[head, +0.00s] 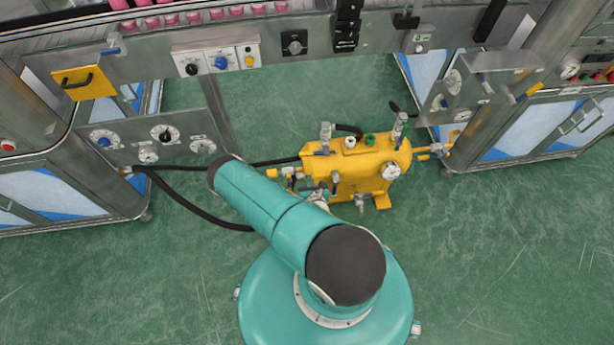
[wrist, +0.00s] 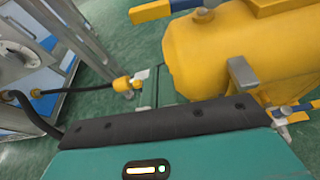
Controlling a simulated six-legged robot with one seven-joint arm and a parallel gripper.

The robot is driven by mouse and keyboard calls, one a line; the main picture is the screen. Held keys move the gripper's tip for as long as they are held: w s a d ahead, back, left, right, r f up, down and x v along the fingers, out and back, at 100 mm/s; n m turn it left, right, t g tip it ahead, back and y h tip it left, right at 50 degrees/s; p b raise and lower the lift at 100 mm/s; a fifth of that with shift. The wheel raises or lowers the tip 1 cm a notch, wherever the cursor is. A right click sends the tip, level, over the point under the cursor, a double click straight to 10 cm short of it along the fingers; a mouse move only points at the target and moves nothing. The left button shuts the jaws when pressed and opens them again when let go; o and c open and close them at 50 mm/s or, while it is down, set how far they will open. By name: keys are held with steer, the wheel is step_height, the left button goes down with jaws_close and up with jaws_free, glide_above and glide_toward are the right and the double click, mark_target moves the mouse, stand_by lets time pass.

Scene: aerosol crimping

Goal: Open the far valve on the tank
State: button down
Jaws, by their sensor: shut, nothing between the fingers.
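The yellow tank (head: 360,165) stands on the floor between the machine frames, beyond my arm; it fills the upper right of the wrist view (wrist: 205,55). In the head view, a grey-handled valve (head: 325,134) rises at its top left and another (head: 400,124) at its top right. A smaller grey valve (head: 361,200) is low on the near side. In the wrist view, a grey block-like handle (wrist: 242,74) shows against the tank. My gripper (wrist: 155,130) shows as a teal housing with a black edge, close to the tank; its fingers are hidden. I see nothing held.
A black hose (head: 190,215) runs from the left panel towards the tank. A pressure gauge (head: 391,171) sits on the tank's right end. Steel machine frames stand left and right, with a control rail across the back. Open green floor (head: 500,230) lies right of my base.

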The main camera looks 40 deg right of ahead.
steer(key=x, duration=0.8)
steer(key=shift+d, duration=0.1)
steer(key=shift+s+r, duration=0.2)
steer(key=shift+r, duration=1.85)
